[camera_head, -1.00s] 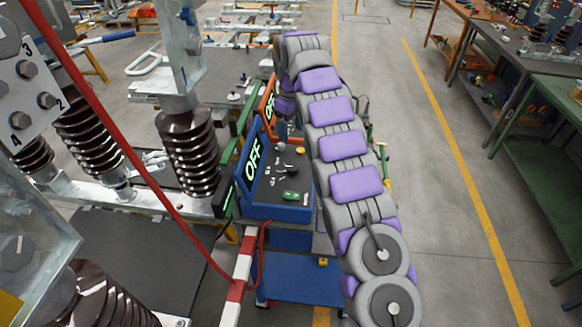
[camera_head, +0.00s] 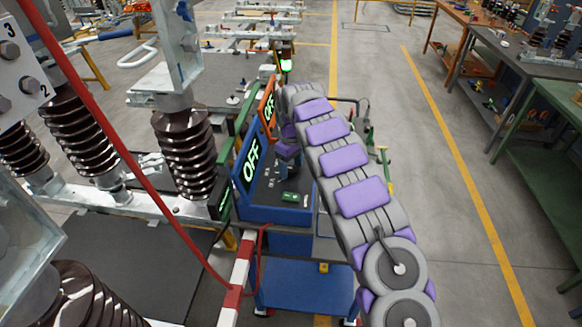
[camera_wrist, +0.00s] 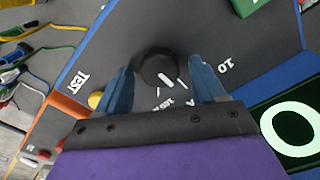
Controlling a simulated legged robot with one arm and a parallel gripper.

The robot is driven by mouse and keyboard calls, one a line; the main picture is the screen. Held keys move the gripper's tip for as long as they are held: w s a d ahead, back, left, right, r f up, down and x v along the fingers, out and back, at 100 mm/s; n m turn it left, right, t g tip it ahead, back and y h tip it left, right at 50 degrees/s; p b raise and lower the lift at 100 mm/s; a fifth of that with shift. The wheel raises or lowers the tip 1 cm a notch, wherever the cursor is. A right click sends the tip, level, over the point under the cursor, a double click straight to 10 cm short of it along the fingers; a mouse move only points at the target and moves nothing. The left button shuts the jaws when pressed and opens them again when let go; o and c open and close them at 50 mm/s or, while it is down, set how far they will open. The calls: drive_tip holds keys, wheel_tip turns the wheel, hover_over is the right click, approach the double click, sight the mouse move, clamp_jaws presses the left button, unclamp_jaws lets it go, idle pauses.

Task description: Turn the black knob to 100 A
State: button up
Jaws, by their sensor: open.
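The black knob (camera_wrist: 157,70) shows in the wrist view on a dark grey panel, with a white pointer line on it. My gripper (camera_wrist: 160,82) is open, with one blue finger on each side of the knob. I cannot tell whether the fingers touch it. In the head view my gripper (camera_head: 286,168) hangs over the blue-edged box (camera_head: 275,213); the knob cannot be made out there.
The box carries a lit OFF display (camera_head: 252,160), and an orange-edged unit (camera_head: 268,108) stands behind it. A yellow button (camera_wrist: 95,100) sits near the left finger. A red cable (camera_head: 150,180) and brown insulators (camera_head: 187,150) are left.

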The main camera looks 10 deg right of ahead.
drive_tip(key=shift+f, duration=0.15)
drive_tip(key=c, duration=1.1)
